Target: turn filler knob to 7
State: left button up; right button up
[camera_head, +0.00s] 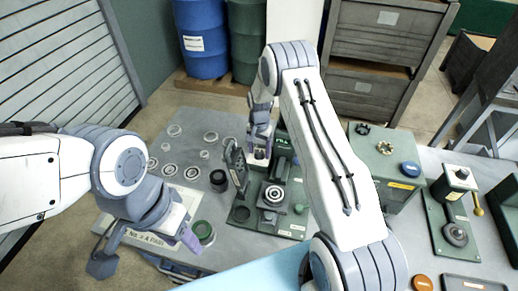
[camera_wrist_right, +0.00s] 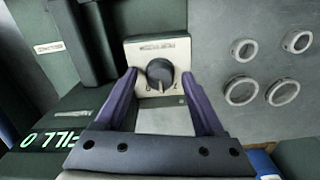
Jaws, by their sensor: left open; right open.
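The filler knob (camera_wrist_right: 160,70) is a round black dial on a pale square plate (camera_wrist_right: 144,50) in the right wrist view. A light pointer mark shows on its lower side, and small markings on the plate are too small to read surely. My right gripper (camera_wrist_right: 159,79) is open, with its purple fingertips on either side of the knob; I cannot tell whether they touch it. A green lit display (camera_wrist_right: 52,138) reads "FILL 0". In the head view my right gripper (camera_head: 259,148) is at the machine's back left. My left gripper (camera_head: 190,238) is open and empty at the table's front left.
Several metal rings (camera_head: 170,170) lie on the grey table left of the machine (camera_head: 272,215). A green ring (camera_head: 204,232) lies near my left gripper. A green box (camera_head: 385,165) and another green fixture (camera_head: 455,215) stand to the right.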

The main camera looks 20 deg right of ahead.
jog(key=shift+c, duration=0.3)
grip_shut()
